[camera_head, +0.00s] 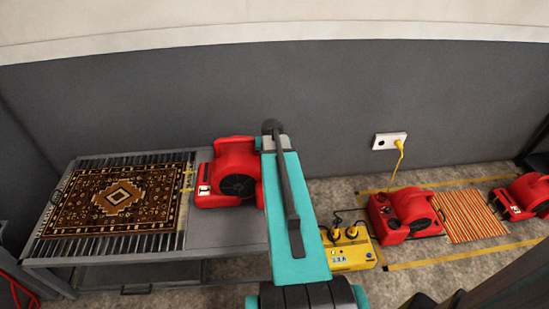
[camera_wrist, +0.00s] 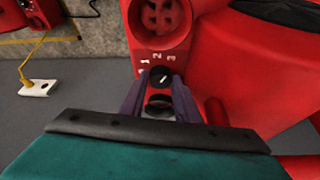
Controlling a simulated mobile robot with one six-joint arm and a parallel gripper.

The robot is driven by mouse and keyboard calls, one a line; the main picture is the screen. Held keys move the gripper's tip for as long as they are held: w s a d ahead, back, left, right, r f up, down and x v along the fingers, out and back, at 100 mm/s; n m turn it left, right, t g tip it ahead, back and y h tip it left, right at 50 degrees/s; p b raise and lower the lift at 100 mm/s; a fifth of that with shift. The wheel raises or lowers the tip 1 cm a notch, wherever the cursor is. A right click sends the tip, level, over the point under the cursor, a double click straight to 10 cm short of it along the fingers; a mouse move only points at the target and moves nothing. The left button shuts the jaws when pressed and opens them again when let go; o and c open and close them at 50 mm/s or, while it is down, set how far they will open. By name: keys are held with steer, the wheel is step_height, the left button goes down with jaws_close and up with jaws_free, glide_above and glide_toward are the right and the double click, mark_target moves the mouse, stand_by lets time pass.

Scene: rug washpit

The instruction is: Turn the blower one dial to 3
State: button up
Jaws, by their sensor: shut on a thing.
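Blower one is the red blower (camera_head: 232,178) with a white tag, standing on the grey table; its right side is hidden behind my arm in the head view. In the wrist view its red housing (camera_wrist: 232,65) fills the right. The black dial (camera_wrist: 160,76) sits below a round grille, with white figures 1, 2 and 3 above it. The dial's white pointer mark tilts up and right, roughly between 2 and 3. My gripper (camera_wrist: 159,84) has its two purple-grey fingers on either side of the dial, shut on it. My gripper is hidden in the head view.
A patterned rug (camera_head: 115,200) lies on the slatted table (camera_head: 225,232) at left. On the floor at right are a yellow power box (camera_head: 347,250), two more red blowers (camera_head: 405,212) and a striped mat (camera_head: 470,216). A yellow cord hangs from a wall outlet (camera_head: 389,141).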

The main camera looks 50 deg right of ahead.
stand_by(0.3)
steer(key=o, duration=1)
steer(key=shift+v, duration=6.9)
steer(key=shift+d, duration=0.1)
